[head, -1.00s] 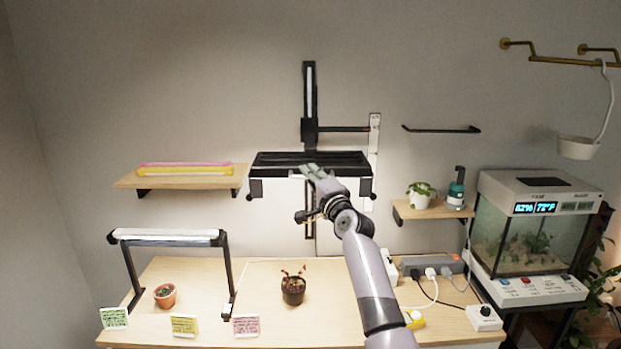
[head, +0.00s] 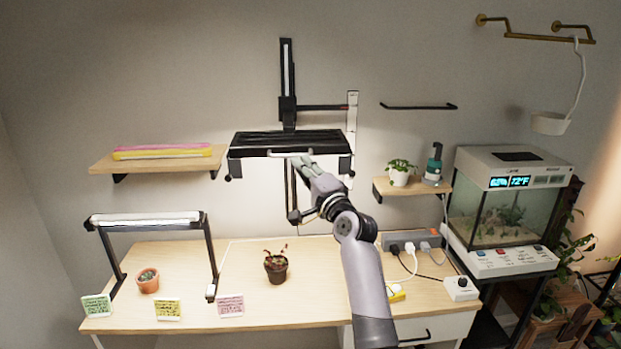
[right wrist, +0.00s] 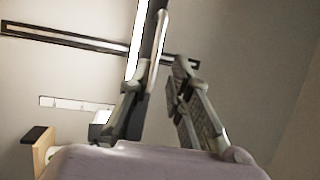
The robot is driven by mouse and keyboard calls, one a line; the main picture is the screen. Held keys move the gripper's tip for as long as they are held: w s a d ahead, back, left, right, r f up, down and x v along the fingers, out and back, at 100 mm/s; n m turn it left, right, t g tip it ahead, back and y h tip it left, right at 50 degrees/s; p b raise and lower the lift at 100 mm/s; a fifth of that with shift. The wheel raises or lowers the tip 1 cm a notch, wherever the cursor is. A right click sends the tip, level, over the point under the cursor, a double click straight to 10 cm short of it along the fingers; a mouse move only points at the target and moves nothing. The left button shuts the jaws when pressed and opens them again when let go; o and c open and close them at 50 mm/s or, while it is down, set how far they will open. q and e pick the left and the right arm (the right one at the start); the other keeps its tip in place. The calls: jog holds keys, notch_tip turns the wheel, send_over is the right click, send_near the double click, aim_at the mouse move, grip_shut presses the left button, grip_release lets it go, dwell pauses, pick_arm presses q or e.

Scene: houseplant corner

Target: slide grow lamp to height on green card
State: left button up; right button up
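The grow lamp (head: 262,141) is a wide black panel on a vertical black wall rail (head: 287,70), with a pale handle (head: 282,154) along its front. A black pointer (head: 325,107) reaches from the rail to a white upright scale (head: 352,115). The green card (head: 97,306) stands at the table's left front; its writing is too small to read. My right gripper (head: 304,164) is at the handle, below the lamp's front edge. In the right wrist view its fingers (right wrist: 160,100) are apart, with the handle near their tips; contact is unclear. My left gripper is out of view.
A yellow card (head: 168,309) and a pink card (head: 230,306) stand beside the green one. A potted plant (head: 276,267) sits below the lamp. A low lamp frame (head: 145,219), shelves (head: 160,160) and a fish tank (head: 505,205) flank the space.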

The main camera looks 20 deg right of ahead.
jog(key=shift+v, duration=2)
jog(key=s+a+f+n+g+h+b, duration=0.1)
jog(key=s+a+f+n+g, duration=0.15)
jog(key=f, duration=1.75)
jog(key=s+a+f+n+g+b, duration=0.1)
jog(key=s+f+n+g, duration=0.2)
jog(key=f, duration=1.6)
jog(key=s+f+n+g+b, duration=0.15)
jog(key=s+f, duration=0.25)
jog(key=f, duration=0.4)
jog(key=s+f+n+g, duration=0.1)
jog(key=s+f+g, duration=0.3)
jog(key=f, duration=0.5)
jog(key=s+f+n+g+b, duration=0.1)
jog(key=s+f+n+g, duration=0.15)
jog(key=s+f, duration=0.85)
jog(key=s+f+n+g+b, duration=0.1)
jog(key=s+f+n, duration=0.2)
jog(key=s+f, duration=0.85)
jog(key=s+f+n+g, duration=0.2)
jog(key=s+f, duration=0.1)
jog(key=s, duration=1.1)
jog(key=s+f+n+g+h, duration=0.1)
jog(key=s+f+n+g, duration=0.1)
jog(key=s, duration=1.2)
jog(key=shift+d+f+n+b, duration=0.35)
jog(key=shift+d+f+n, duration=0.05)
jog(key=shift+f+n, duration=0.05)
